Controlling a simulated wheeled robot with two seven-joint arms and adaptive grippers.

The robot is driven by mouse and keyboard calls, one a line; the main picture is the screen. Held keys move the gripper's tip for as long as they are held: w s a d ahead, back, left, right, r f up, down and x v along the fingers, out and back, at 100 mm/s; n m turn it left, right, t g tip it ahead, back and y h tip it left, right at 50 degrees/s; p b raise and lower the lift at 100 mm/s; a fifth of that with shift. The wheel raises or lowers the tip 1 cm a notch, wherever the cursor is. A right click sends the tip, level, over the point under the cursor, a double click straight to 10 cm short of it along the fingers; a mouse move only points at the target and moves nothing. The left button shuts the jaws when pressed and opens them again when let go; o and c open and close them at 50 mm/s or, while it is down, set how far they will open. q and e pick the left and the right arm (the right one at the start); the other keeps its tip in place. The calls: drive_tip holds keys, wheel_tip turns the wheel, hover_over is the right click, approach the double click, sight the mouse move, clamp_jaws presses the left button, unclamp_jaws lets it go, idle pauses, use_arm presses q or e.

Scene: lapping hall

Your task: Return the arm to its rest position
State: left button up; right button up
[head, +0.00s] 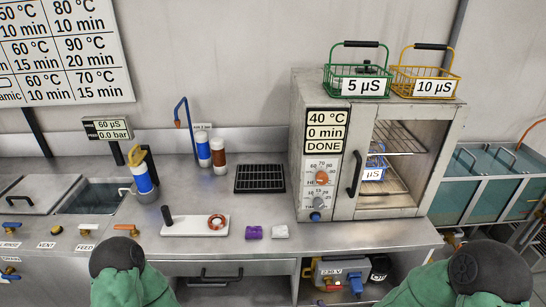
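My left arm (118,275) shows at the bottom left as a green-covered link with a dark round joint cap. My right arm (470,280) shows at the bottom right in the same green cover with a dark cap. Both stay at the lower edge of the head view, in front of the bench. Neither gripper is in the picture, so I cannot see their fingers or anything they may hold.
Green (357,70) and yellow (425,72) baskets stand on top. A white board (190,230), purple block (253,232) and white block (280,231) lie near the front.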

drive_tip(key=s+a+f+m+g+y, duration=0.1)
drive_tip(key=s+a+f+m+g, duration=0.3)
drive_tip(key=s+f+m+g, duration=0.3)
drive_tip(key=s+f+m, duration=0.3)
drive_tip(key=s+f, duration=0.4)
drive_tip(key=shift+s+f, duration=0.3)
drive_tip(key=shift+f, duration=0.1)
